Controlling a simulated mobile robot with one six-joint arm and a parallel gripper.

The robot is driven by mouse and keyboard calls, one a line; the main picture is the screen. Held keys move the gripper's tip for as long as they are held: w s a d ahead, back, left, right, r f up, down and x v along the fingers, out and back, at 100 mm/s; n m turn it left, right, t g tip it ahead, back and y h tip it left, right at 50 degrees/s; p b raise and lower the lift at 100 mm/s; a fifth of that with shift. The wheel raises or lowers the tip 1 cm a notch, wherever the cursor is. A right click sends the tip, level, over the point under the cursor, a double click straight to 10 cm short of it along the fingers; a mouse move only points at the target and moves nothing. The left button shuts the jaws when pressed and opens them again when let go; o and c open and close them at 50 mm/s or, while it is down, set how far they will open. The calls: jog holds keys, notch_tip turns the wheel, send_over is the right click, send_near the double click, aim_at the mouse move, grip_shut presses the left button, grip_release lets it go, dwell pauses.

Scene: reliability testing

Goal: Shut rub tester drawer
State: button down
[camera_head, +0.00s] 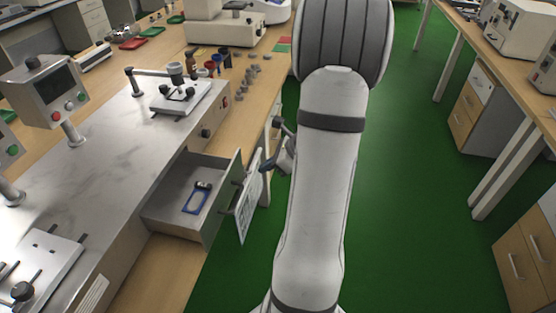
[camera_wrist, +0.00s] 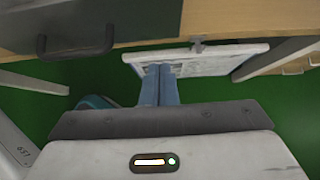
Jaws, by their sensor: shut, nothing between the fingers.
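The rub tester (camera_head: 120,130) is a long metal-topped machine on the left in the head view. Its drawer (camera_head: 160,212) is pulled well out, with a grey front (camera_head: 224,205) facing the aisle. A blue frame-like item (camera_head: 195,203) and a small dark piece lie inside. In the wrist view the dark drawer front (camera_wrist: 25,25) and its handle (camera_wrist: 75,45) are at the upper left. My gripper (camera_wrist: 160,70) has its two blue fingers together and empty, to the right of the handle. It overlaps a white panel in this view; contact cannot be told. My arm hides part of the aisle.
The white panel (camera_head: 249,210) hangs by the bench edge beside the drawer front; its hook (camera_wrist: 197,44) shows in the wrist view. Small cups and weights (camera_head: 216,60) stand on the bench behind. Green floor (camera_head: 420,230) is free on the right, before other benches.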

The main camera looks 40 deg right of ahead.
aim_at(240, 171)
jog(key=shift+w+a+f, duration=0.25)
jog(key=shift+w+a, duration=0.35)
jog(key=shift+w, duration=0.15)
jog(key=shift+w+a+f, duration=0.25)
jog(key=shift+w+a, duration=0.3)
jog(key=shift+w, duration=0.15)
jog(key=shift+w+a+f, duration=0.25)
jog(key=shift+w+a, duration=0.35)
jog(key=shift+w, duration=0.15)
